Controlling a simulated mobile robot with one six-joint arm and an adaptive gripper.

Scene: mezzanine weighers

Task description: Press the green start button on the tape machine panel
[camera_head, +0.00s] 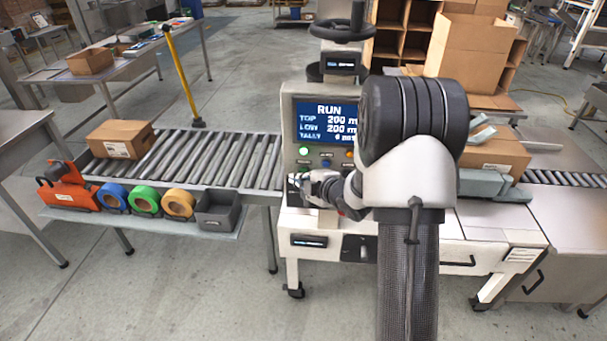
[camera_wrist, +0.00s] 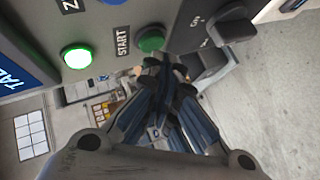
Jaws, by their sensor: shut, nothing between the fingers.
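The tape machine panel (camera_head: 295,120) stands in the middle of the head view, its blue screen (camera_head: 327,122) reading RUN. In the wrist view the green start button (camera_wrist: 151,40), labelled START, shows at the top middle on the grey panel face. My gripper (camera_wrist: 163,68) is shut and empty, its fingertips right by the lower edge of this button. I cannot tell whether they touch it. In the head view my gripper (camera_head: 300,187) is at the panel's lower left, hiding much of the button area. A round green lamp (camera_wrist: 76,56) is lit; it also shows in the head view (camera_head: 304,150).
A black rotary knob (camera_wrist: 232,24) sits right of the button. A blue button (camera_head: 326,163) is beside the lamp. The roller conveyor (camera_head: 215,160) on the left carries a carton (camera_head: 120,138); tape rolls (camera_head: 146,200) and an orange dispenser (camera_head: 70,187) lie on the shelf before it.

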